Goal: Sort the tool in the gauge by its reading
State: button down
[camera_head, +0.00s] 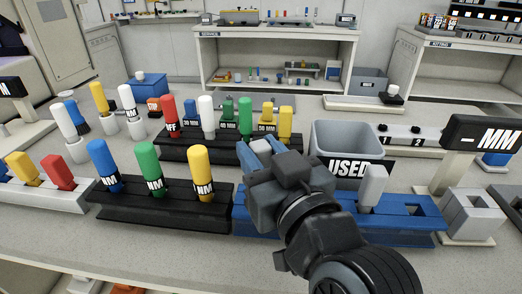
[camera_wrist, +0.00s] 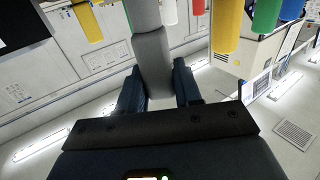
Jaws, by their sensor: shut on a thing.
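My gripper (camera_head: 262,150) is in the middle of the head view, above the left part of the blue rack (camera_head: 402,238). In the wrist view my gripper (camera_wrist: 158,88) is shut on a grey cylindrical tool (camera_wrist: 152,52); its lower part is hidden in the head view. Another grey tool (camera_head: 374,184) stands upright in the blue rack, with an empty slot to its right. A gauge display (camera_head: 484,133) at the right shows "-MM", on a stand beside a grey block with an opening (camera_head: 472,214). I see no tool in that block.
A grey bin (camera_head: 350,136) labelled "USED" stands behind the blue rack. Black racks (camera_head: 165,215) with blue, green and yellow tools stand to the left, and a white rack (camera_head: 45,195) farther left. Another black rack holds several coloured tools behind.

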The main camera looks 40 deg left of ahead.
jog(key=shift+f+b, duration=1.05)
jog(key=shift+f, duration=0.35)
jog(key=c, duration=0.7)
grip_release()
jog(key=shift+v, duration=3.9)
